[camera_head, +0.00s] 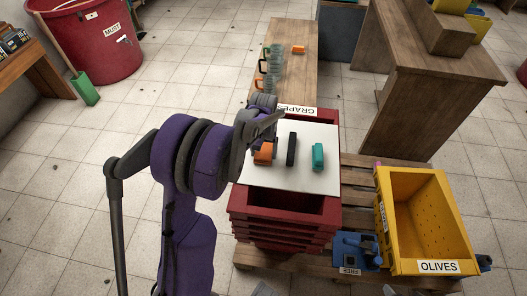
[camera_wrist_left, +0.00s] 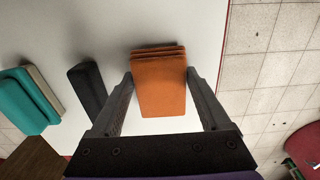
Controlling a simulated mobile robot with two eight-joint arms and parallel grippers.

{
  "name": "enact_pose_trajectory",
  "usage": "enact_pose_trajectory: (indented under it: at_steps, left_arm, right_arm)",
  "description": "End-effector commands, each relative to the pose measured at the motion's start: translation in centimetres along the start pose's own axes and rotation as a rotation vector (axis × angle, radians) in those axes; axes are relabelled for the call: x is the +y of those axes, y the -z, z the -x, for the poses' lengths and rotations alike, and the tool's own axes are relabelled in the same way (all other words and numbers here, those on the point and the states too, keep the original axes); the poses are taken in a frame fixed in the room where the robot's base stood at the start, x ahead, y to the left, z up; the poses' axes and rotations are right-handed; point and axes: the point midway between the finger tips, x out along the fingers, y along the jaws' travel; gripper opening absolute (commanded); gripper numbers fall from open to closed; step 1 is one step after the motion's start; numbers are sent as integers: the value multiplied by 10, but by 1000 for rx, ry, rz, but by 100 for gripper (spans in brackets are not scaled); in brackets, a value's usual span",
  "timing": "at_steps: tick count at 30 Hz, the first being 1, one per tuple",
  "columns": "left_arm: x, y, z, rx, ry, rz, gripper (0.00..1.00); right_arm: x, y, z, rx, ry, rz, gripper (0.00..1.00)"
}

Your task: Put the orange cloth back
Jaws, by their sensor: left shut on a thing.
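The orange cloth (camera_head: 263,155) is a folded block at the left side of a white board (camera_head: 318,178) lying on the stacked red crates. My left gripper (camera_head: 264,132) comes down over it. In the left wrist view the cloth (camera_wrist_left: 160,85) sits between the two fingers, which are shut on it. I cannot tell whether it still touches the board. A black folded piece (camera_head: 291,149) and a teal one (camera_head: 318,157) lie beside it on the board.
The red crates (camera_head: 285,222) carry a GRAPES label. A yellow OLIVES crate (camera_head: 388,245) and a blue object (camera_head: 352,250) stand to the right on a pallet. Behind, a wooden table (camera_head: 290,82) holds mugs, glasses and another small orange item (camera_head: 298,49).

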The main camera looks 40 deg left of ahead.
Motion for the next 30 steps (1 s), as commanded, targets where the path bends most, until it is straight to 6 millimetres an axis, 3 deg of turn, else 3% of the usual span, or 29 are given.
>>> enact_pose_trajectory:
  at_steps: [6, 7, 9, 21, 30]
  left_arm:
    - [0, 0, -9, 0, 0, 0, 10]
    - [0, 0, -7, 0, 0, 0, 85]
    - [0, 0, -7, 0, 0, 0, 98]
    - [0, 1, 1, 1, -1, 0, 100]
    - [-3, 4, 60, 0, 0, 0, 100]
  right_arm:
    - [0, -5, -7, -3, 0, 0, 70]
    - [0, -4, -6, -3, 0, 0, 70]
    - [0, -4, -5, -3, 0, 0, 70]
    - [0, 3, 4, 2, 0, 0, 70]
    - [0, 1, 2, 1, 0, 0, 70]
